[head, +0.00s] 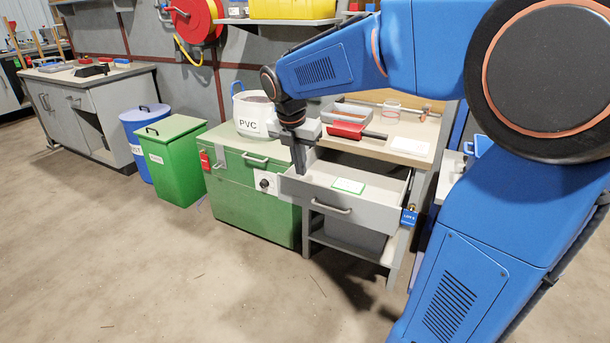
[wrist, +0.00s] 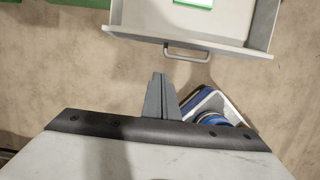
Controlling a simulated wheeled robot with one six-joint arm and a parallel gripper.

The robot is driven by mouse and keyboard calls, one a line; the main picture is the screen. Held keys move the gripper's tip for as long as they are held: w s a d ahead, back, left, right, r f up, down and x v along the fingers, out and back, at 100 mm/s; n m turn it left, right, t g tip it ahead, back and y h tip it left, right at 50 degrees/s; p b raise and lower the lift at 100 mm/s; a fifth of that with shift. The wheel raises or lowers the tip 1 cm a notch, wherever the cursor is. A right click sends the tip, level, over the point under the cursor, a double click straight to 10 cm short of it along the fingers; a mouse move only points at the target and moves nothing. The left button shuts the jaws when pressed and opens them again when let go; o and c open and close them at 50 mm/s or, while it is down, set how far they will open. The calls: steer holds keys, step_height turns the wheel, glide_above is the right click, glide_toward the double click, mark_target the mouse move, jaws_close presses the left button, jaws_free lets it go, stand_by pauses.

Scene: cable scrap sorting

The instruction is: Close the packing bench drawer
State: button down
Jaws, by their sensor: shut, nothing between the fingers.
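The packing bench drawer (head: 318,192) is pulled out from under the bench top (head: 410,147). Its grey front carries a bar handle (head: 331,207), and a white card with a green edge (head: 349,185) lies inside. In the wrist view the drawer front (wrist: 225,46) and its handle (wrist: 187,55) are at the top. My gripper (head: 301,170) points down near the left part of the drawer front. In the wrist view my gripper (wrist: 160,78) is shut and empty, over the floor just outside the front. I see a gap between fingers and handle; their height difference is unclear.
A green chest (head: 250,200) with a white PVC tub (head: 253,112) on it stands close left of the drawer. A blue tag (head: 409,216) hangs at the drawer's right. A red-handled tool (head: 350,130) lies on the bench top.

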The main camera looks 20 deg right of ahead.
mark_target(308, 183)
steer(key=w+d+f, duration=0.1)
steer(key=f, duration=0.2)
steer(key=w+d+f, duration=0.1)
steer(key=f, duration=0.2)
steer(key=w+d+f, duration=0.1)
steer(key=d+f, duration=0.1)
steer(key=f, duration=0.1)
steer(key=shift+w+d, duration=0.45)
steer(key=shift+d, duration=0.1)
steer(key=w+d, duration=1.3)
steer(key=d, duration=0.3)
steer(key=shift+d, duration=0.2)
